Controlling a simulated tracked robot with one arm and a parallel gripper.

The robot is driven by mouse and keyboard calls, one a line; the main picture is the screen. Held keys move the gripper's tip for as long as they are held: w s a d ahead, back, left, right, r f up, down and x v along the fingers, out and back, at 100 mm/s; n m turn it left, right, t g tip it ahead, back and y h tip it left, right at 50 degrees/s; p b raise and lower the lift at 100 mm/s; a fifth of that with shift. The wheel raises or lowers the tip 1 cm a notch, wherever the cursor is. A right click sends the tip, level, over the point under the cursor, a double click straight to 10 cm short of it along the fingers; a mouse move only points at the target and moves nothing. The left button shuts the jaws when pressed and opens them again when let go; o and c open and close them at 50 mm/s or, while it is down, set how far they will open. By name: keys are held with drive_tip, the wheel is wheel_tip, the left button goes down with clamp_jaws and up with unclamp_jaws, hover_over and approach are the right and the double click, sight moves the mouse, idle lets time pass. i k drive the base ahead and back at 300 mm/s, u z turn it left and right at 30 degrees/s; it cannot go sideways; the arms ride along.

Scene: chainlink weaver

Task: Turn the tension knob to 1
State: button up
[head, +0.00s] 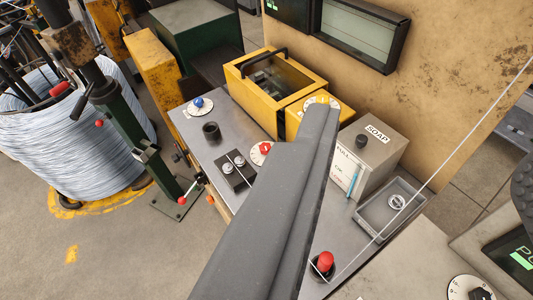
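Several dials with knobs show, and I cannot read which one is named tension. A blue knob (198,102) sits on a white dial at the left of the grey panel. A red knob (264,148) sits on a white dial near the middle, just left of my gripper. A black knob (481,294) on a white dial is cut off at bottom right. My gripper is a dark grey shape reaching up from the bottom; whether it touches the dial is unclear.
A grey SOAP box (366,158) and a shallow tray (386,218) are right of my gripper. A wire coil (75,140) stands left.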

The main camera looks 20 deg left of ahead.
sight(264, 148)
drive_tip(key=u, duration=0.5)
drive_tip(key=k, duration=1.15)
drive_tip(key=u, duration=0.5)
drive_tip(key=i, duration=1.25)
drive_tip(key=u, duration=0.3)
drive_tip(key=i, duration=0.9)
drive_tip(key=z, duration=0.25)
